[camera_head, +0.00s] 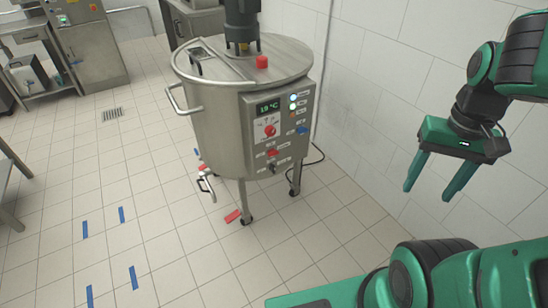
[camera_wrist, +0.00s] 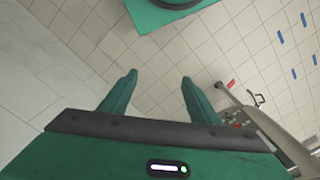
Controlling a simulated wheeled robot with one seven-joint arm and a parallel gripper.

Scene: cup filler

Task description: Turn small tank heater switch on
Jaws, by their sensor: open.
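A small steel tank (camera_head: 215,115) on wheeled legs stands in the middle of the head view. Its front control panel (camera_head: 283,128) has a green-lit display, a red knob, indicator lights and several small red and blue switches. The labels are too small to read, so I cannot tell which is the heater switch. My gripper (camera_head: 433,182) is open and empty, to the right of the tank and apart from it. In the wrist view my gripper (camera_wrist: 158,92) points down at the floor, and part of the tank (camera_wrist: 265,122) shows at the right edge.
A white tiled wall (camera_head: 372,85) runs behind and to the right of the tank. Blue tape marks (camera_head: 85,229) and a red mark (camera_head: 232,216) are on the floor. The floor in front is clear.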

